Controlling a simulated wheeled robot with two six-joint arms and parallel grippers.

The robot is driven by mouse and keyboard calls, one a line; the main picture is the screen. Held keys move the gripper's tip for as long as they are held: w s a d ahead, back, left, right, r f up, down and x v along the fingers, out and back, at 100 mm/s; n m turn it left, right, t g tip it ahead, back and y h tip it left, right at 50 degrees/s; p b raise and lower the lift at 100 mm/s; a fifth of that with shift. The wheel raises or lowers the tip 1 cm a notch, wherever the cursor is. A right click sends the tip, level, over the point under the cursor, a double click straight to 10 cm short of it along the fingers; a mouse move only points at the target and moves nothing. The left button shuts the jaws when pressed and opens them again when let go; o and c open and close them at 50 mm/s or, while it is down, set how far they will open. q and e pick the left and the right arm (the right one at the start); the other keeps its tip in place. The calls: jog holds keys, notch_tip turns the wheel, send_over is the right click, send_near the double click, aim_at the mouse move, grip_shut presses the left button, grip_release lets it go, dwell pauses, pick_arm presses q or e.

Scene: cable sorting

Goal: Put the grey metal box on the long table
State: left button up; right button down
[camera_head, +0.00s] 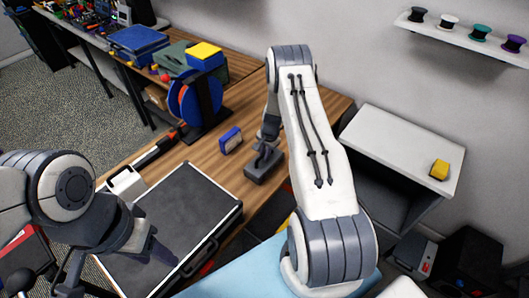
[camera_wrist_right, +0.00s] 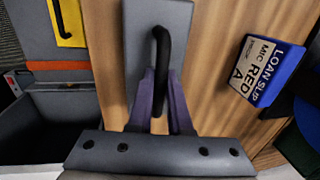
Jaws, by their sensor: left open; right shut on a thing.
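The grey metal box (camera_head: 263,167) is at the near part of the long wooden table (camera_head: 240,103), in the middle of the head view. In the right wrist view the box (camera_wrist_right: 135,30) has a black handle. My right gripper (camera_head: 265,148) is shut on that handle; its two fingers (camera_wrist_right: 160,100) lie on either side of it in the wrist view. The box is over the wood; I cannot tell whether it touches it. My left gripper (camera_head: 160,250) is open and empty over the black case at lower left.
A blue loan slip block (camera_head: 230,140) stands just left of the box. A blue cable reel (camera_head: 186,105) stands further back. A black case (camera_head: 185,212) lies at the front left. A white cabinet (camera_head: 400,145) with a yellow block (camera_head: 440,170) stands right. Bare wood surrounds the box.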

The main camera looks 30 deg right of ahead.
jog(key=shift+f, duration=0.15)
jog(key=c, duration=0.8)
grip_release()
jog(key=shift+c, duration=0.2)
